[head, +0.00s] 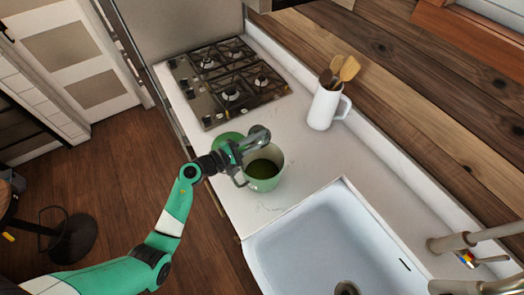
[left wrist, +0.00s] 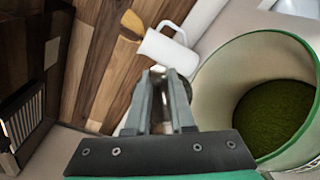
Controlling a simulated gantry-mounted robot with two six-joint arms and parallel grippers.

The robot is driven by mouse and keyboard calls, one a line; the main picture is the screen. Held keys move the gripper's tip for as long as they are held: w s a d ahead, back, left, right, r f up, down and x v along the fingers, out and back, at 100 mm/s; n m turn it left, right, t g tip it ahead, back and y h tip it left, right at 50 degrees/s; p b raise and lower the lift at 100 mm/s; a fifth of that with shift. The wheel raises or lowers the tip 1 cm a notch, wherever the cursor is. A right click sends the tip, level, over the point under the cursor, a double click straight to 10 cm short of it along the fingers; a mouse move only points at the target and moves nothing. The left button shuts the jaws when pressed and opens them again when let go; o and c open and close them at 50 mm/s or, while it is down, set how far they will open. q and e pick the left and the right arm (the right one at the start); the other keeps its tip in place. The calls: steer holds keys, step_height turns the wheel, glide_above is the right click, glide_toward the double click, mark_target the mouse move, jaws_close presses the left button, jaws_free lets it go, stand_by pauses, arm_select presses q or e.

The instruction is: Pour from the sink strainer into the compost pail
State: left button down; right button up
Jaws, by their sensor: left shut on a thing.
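My left gripper (head: 248,143) reaches in from the left and is shut on a small grey metal piece, seemingly the sink strainer (head: 261,133). It holds it up by the back rim of the compost pail. The pail (head: 266,184) is cream with a green rim, stands upright and open on the counter, and shows dark green matter inside. In the left wrist view the pail (left wrist: 226,75) is at right, beside the fingers (left wrist: 160,78). The strainer (left wrist: 185,88) is mostly hidden behind them, so its tilt and contents cannot be told. My right gripper is out of view.
A green lid-like disc (head: 227,141) lies behind the gripper. A gas hob (head: 228,82) is at the back left. A white jug (head: 322,108) with wooden utensils stands by the wall. The white sink (head: 330,235) and taps (head: 455,242) are at front right. Counter between jug and sink is clear.

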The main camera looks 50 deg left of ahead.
mark_target(263, 127)
arm_select(q)
steer(key=n+p, duration=0.1)
steer(key=a+r+n+g+p, duration=0.1)
steer(key=p, duration=0.1)
steer(key=w+r+p, duration=0.1)
steer(key=p, duration=0.1)
steer(key=shift+a+n, duration=0.25)
steer(key=shift+n, duration=0.15)
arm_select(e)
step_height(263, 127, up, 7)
arm_select(q)
steer(key=shift+w+a+f+n+g+h, duration=0.3)
steer(key=shift+w+a+n+g, duration=0.1)
steer(key=shift+a+g, duration=0.1)
steer(key=w+a+f+n+g+h+b, duration=0.2)
steer(key=w+a+f+n+b, duration=0.1)
steer(key=a+b, duration=0.3)
steer(key=shift+w+f+n+g+b, duration=0.35)
steer(key=shift+w+f+n, duration=0.1)
steer(key=shift+n, duration=0.25)
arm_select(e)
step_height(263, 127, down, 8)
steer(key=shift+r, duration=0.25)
